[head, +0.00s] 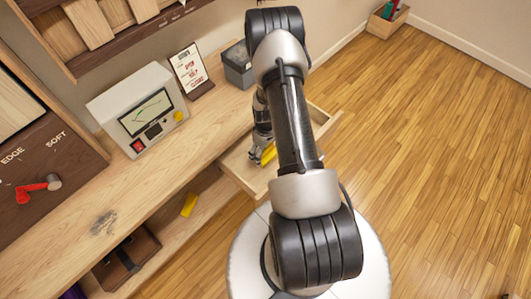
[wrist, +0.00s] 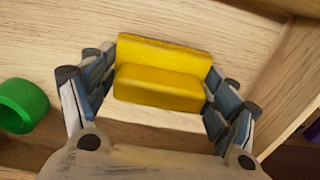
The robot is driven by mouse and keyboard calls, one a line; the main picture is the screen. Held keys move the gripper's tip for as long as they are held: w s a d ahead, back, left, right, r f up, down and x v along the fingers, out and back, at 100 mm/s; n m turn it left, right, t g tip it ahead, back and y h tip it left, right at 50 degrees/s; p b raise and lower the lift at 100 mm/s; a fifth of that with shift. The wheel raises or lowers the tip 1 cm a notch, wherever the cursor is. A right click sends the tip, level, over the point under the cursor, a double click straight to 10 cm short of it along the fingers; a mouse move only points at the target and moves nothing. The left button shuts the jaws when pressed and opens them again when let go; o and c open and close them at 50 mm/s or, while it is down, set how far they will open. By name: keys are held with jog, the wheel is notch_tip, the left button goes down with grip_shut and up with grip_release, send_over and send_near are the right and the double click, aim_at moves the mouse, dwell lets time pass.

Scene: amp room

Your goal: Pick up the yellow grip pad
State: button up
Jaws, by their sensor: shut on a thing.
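The yellow grip pad (wrist: 162,75) is an L-shaped or stepped block in the middle of the wrist view. My gripper (wrist: 160,88) has its blue-grey fingers against the pad's left and right ends and is shut on it. In the head view the yellow pad (head: 268,154) shows partly beside my gripper (head: 258,153), inside the open wooden drawer (head: 242,176). Light wood lies right behind the pad in the wrist view; I cannot tell whether the pad touches it. My arm hides part of the drawer in the head view.
A green ring-shaped thing (wrist: 22,106) lies left of my gripper. The drawer wall (wrist: 290,85) is close on the right. A grey box (head: 238,66), a sign (head: 190,67) and a device with a screen (head: 138,108) stand on the bench. Another yellow piece (head: 189,205) lies lower down.

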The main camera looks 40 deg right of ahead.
notch_tip(320, 180, up, 18)
jog(key=p, duration=0.4)
jog(key=shift+p, duration=0.3)
